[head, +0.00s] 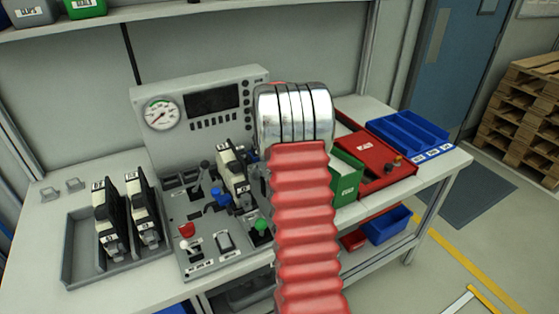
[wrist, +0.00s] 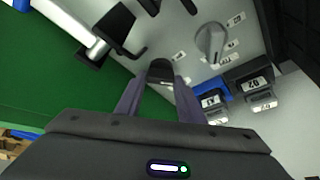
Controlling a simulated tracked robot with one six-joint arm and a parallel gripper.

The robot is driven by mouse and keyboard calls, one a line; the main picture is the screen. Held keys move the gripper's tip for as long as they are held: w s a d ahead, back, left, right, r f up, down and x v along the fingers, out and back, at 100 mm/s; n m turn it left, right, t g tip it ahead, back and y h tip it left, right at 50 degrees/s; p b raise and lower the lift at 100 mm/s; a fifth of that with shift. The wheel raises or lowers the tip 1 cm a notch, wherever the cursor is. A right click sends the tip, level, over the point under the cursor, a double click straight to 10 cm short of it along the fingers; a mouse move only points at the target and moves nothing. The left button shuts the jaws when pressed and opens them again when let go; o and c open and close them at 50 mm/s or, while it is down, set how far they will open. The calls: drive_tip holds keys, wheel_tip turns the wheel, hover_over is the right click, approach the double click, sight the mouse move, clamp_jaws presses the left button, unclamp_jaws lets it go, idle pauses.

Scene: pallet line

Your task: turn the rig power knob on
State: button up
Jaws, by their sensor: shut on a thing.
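In the wrist view my gripper (wrist: 160,82) is shut on a dark rounded knob (wrist: 160,69) on the grey panel (wrist: 187,22). Its label is too small to read, so I cannot tell its marked position. A larger grey knob (wrist: 211,42) with several small labels around it stands apart, up and to the right. In the head view my arm's red sleeve and silver wrist cover hide my gripper and the held knob. The grey test rig (head: 180,88) with a gauge and dark screen shows to the left of the arm.
The control board (head: 200,262) has red, blue and green knobs. A grey tray (head: 80,275) with black-and-white units stands left. Red (head: 385,175) and blue (head: 410,130) bins stand right. In the wrist view a black bracket (wrist: 108,32) is close to my gripper.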

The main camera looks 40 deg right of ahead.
drive_tip(key=m, duration=0.2)
drive_tip(key=m+g, duration=0.1)
drive_tip(key=m, duration=0.1)
drive_tip(key=shift+w+g, duration=0.15)
drive_tip(key=shift+g, duration=0.15)
drive_tip(key=shift+w+m+g, duration=0.1)
drive_tip(key=shift+m+g, duration=0.7)
drive_tip(key=shift+m, duration=1.4)
drive_tip(key=o, duration=1.1)
drive_tip(key=shift+c, duration=0.2)
drive_tip(key=shift+r, duration=0.1)
drive_tip(key=v, duration=1.3)
drive_tip(key=shift+a+r, duration=0.2)
drive_tip(key=shift+a, duration=0.05)
